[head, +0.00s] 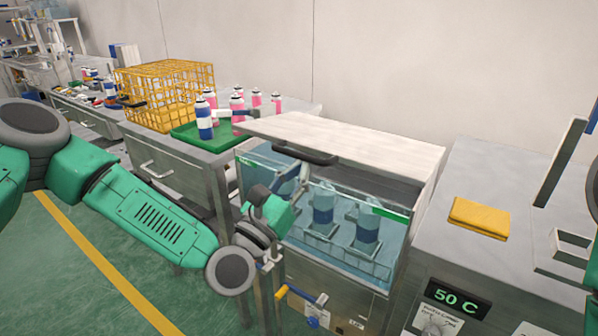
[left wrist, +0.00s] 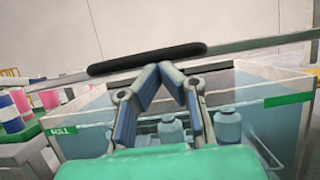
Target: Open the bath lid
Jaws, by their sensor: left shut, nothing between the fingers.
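The bath (head: 335,290) is a clear-walled water tank on a metal cabinet, with several cans standing in the water. Its pale flat lid (head: 360,141) lies over the back part of the top, and the front part shows from above. A black bar handle (head: 305,155) is on the lid's front edge; it also shows in the left wrist view (left wrist: 147,59). My left gripper (head: 304,172) is shut and empty, its tips just below and in front of the handle. In the left wrist view the fingertips (left wrist: 172,68) meet under the bar; whether they touch it is unclear.
A green tray (head: 190,136) with pink and blue cans and a yellow wire crate (head: 165,92) stand on the bench to the left. A yellow cloth (head: 478,217) lies on the metal unit at right, above a "50 C" display (head: 457,298). Part of my right arm shows at the right edge.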

